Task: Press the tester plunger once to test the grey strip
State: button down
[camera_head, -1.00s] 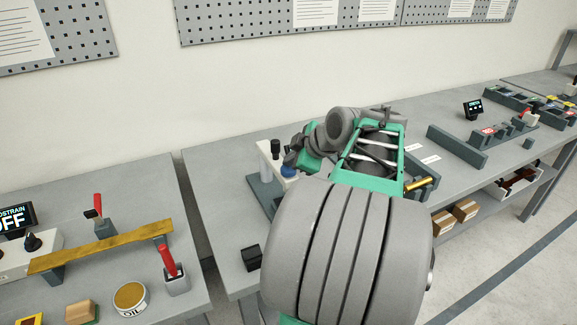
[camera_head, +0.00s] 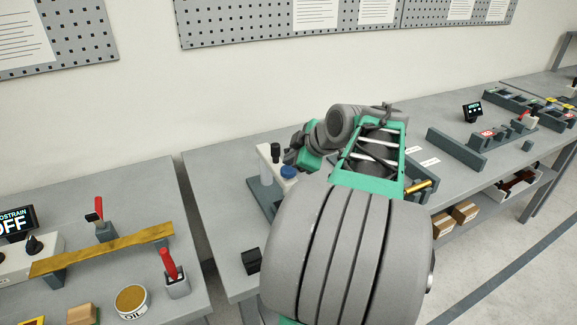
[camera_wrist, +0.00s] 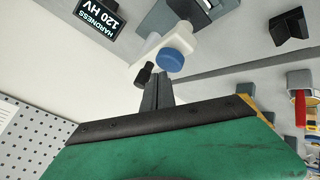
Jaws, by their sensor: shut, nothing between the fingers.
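The tester has a white head (camera_head: 266,165) on a dark grey base, with a black knob (camera_head: 275,151) and a blue round plunger cap (camera_head: 288,172). In the wrist view the blue plunger (camera_wrist: 174,60) sits on the white head, above the fingertips in the picture. The tester's black display (camera_wrist: 108,22) reads "HARDNESS 120 HV". My gripper (camera_wrist: 157,80) is shut and empty, just short of the plunger in the wrist view and apart from it. In the head view its fingertips (camera_head: 290,156) show close by the cap. I cannot make out the grey strip.
A small black block (camera_head: 251,260) lies at the bench's front left. The left bench holds a yellowish bar (camera_head: 100,247), red-handled clamps and an oil tin (camera_head: 131,300). A gap separates the benches. Grey fixtures (camera_head: 458,148) stand to the right.

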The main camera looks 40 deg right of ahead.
jog(key=shift+r, duration=0.25)
jog(key=shift+r+p, duration=1.6)
jog(key=shift+r, duration=0.95)
